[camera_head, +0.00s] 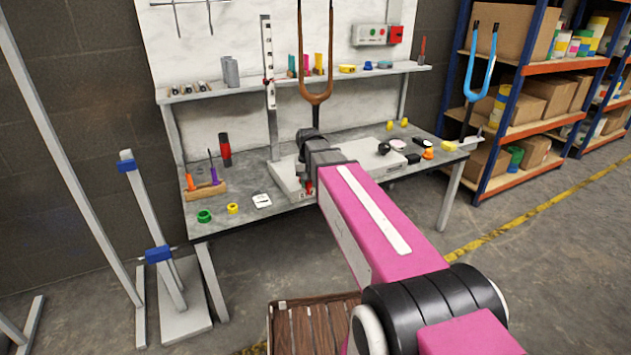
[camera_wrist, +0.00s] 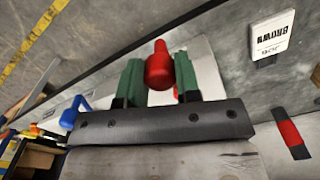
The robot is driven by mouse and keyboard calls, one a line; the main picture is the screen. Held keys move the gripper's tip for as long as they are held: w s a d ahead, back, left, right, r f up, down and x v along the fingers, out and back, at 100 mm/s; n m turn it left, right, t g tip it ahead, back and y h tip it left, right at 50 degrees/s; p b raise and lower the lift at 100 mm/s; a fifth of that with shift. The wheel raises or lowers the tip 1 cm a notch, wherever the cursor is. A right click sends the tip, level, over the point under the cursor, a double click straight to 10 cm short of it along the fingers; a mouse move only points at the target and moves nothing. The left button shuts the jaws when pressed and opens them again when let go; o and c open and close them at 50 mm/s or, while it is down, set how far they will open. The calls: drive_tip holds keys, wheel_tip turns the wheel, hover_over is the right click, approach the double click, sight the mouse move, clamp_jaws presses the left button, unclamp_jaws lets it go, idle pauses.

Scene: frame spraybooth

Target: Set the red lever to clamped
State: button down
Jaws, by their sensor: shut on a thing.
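The red lever (camera_wrist: 159,66) shows in the wrist view as a rounded red knob with a narrower tip. It stands between the two green fingers of my gripper (camera_wrist: 158,76), which are shut on it. In the head view a small red part of the lever (camera_head: 309,187) shows below my dark gripper (camera_head: 304,172), at the front of the pale fixture plate (camera_head: 285,182) on the bench. My arm and gripper hide most of the lever there. I cannot tell which marked position it is in.
The grey workbench (camera_head: 245,221) holds a white card (camera_head: 262,201), a green ring (camera_head: 204,216) and a red-black cylinder (camera_head: 224,150). A brown fork (camera_head: 316,97) stands above the plate. A blue-clamped stand (camera_head: 158,254) is at left, shelving (camera_head: 500,130) at right.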

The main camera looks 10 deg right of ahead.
drive_tip(key=shift+w+a+m, duration=0.2)
drive_tip(key=shift+a+m, duration=2.15)
drive_tip(key=shift+m, duration=0.25)
drive_tip(key=c, duration=0.8)
unclamp_jaws()
wheel_tip(320, 180, up, 11)
drive_tip(key=shift+f, duration=0.15)
